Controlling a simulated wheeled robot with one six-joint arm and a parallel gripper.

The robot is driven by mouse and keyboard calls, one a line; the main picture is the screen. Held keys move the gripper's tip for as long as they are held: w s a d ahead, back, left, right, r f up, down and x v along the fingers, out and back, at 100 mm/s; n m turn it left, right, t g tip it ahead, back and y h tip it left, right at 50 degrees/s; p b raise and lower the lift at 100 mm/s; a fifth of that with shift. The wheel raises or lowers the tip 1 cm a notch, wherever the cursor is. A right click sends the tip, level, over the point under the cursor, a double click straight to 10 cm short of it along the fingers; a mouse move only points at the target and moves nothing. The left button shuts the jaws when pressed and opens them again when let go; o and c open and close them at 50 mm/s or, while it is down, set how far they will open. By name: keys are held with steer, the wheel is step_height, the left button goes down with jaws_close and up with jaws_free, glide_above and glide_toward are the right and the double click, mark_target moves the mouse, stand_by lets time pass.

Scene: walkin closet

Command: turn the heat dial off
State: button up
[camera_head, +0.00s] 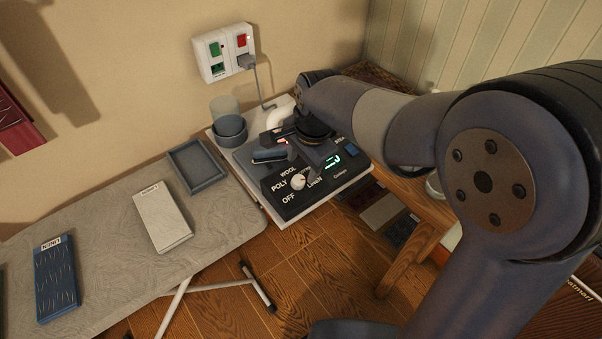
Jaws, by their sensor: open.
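The heat dial (298,181) is a small round white knob on a black control panel (316,199). White labels OFF, POLY, WOOL and LINEN stand around it. I cannot tell for sure which label its pointer faces. A green-lit display (333,161) shows to the right of the dial. My gripper (275,153) is open above the back of the panel, behind and a little left of the dial, apart from it. My wrist and the gripper hide part of the station behind the panel.
A wall outlet (225,52) holds a plugged cord.

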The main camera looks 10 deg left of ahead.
mark_target(299, 179)
steer(key=f, duration=0.3)
steer(key=a+f, duration=0.1)
steer(key=f, duration=0.1)
steer(key=shift+w+f, duration=0.3)
steer(key=shift+w, duration=0.05)
steer(key=shift+d, duration=0.1)
steer(key=shift+c, duration=0.3)
steer(key=c, duration=0.9)
